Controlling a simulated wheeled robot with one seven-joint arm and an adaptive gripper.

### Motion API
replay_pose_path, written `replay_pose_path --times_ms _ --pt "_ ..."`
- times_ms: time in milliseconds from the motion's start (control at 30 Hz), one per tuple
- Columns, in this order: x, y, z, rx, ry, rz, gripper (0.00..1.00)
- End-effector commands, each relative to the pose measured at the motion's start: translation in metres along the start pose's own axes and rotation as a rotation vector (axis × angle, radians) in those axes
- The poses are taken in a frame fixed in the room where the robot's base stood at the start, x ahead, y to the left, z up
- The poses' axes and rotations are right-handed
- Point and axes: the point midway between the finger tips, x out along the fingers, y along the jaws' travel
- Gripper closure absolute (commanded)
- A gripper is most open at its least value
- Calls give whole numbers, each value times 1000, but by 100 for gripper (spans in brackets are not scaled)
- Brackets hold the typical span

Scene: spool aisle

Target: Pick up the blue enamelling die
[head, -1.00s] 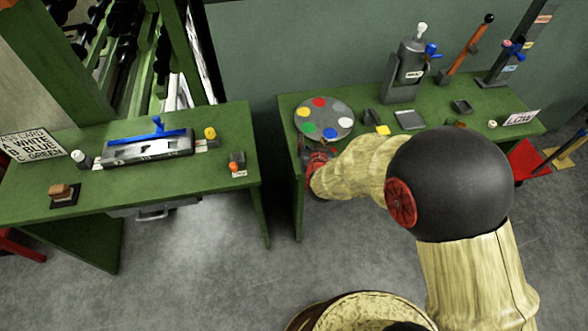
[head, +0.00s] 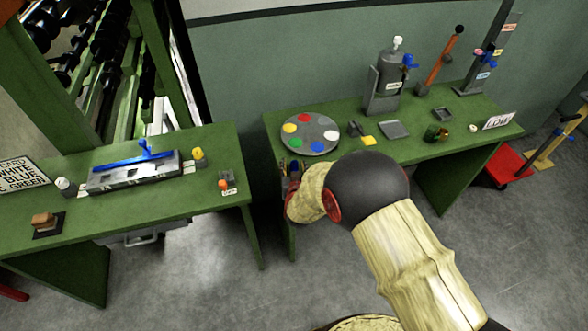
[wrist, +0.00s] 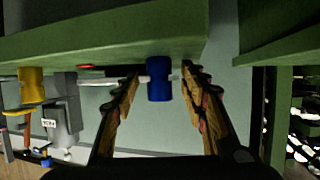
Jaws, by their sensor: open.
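The blue enamelling die (wrist: 159,80) is a short blue cylinder with a narrower waist, near the middle of the wrist view, which shows the scene upside down. My gripper (wrist: 160,76) is open, with one finger on each side of the die. There are visible gaps at both sides, and it appears not to touch. In the head view my gripper (head: 291,172) is at the front left corner of the right green table (head: 400,150). The die cannot be made out there.
A round palette (head: 318,149) with coloured spots lies behind my gripper. A grey canister (head: 384,92) and levers stand further back. A yellow piece (wrist: 32,86) is left of the die. The left table (head: 140,205) lies across a floor gap.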

Motion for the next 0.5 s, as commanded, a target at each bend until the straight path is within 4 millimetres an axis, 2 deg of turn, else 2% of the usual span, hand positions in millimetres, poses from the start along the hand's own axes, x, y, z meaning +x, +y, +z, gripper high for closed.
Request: replay_pose_path --times_ms 267,500 --pt "2 0 -1 0 0 0 57" --pt "2 0 -1 0 0 0 71"
